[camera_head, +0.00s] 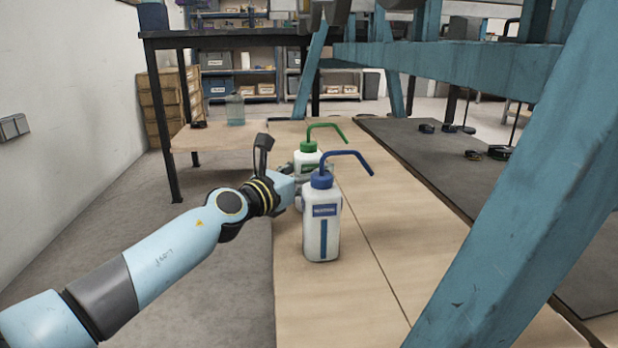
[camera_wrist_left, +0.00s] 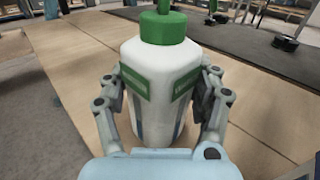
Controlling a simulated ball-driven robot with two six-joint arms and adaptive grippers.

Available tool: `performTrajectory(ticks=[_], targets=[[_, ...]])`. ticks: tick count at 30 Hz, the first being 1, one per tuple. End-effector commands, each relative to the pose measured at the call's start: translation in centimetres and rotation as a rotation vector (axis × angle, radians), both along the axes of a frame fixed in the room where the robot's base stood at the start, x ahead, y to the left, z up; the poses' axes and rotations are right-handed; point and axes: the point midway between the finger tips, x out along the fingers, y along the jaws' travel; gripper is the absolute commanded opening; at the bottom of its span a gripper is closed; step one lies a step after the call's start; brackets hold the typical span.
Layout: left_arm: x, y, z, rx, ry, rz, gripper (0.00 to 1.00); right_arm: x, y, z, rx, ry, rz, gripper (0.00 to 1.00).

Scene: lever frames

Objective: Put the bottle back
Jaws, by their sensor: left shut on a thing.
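A white wash bottle with a green cap, green label and green bent spout (camera_head: 307,163) stands upright on the wooden table (camera_head: 360,280), behind the blue-capped one. In the left wrist view the green-capped bottle (camera_wrist_left: 160,70) fills the space between my left gripper's fingers (camera_wrist_left: 160,108), which press on both its sides. In the head view the left gripper (camera_head: 296,187) is partly hidden by the blue-capped bottle. My right gripper is not in view.
A white bottle with a blue cap and spout (camera_head: 322,225) stands close in front of the gripper. A teal slanted beam (camera_head: 530,170) crosses the right side. A clear bottle (camera_head: 235,109) stands further back left. Dark mat (camera_head: 440,160) lies right.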

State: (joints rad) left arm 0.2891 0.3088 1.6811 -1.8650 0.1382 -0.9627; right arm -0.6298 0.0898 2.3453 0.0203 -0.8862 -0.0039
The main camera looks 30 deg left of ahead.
Motion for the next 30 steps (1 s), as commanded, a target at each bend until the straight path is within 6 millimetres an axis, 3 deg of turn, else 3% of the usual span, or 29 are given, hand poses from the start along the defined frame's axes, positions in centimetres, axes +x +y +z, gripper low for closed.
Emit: performTrajectory(ticks=[11,12,18,30], targets=[[0.03,0.01,-0.2,0.001,-0.002,0.0,0.47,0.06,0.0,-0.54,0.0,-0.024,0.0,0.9],[0.01,0.01,-0.31,0.001,-0.001,0.0,0.66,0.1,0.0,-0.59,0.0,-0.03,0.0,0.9],[0.01,0.01,-0.19,0.001,-0.001,0.0,0.88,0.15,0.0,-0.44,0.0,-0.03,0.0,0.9],[-0.24,0.05,0.24,0.001,-0.001,0.0,0.88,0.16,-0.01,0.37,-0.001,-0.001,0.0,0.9]])
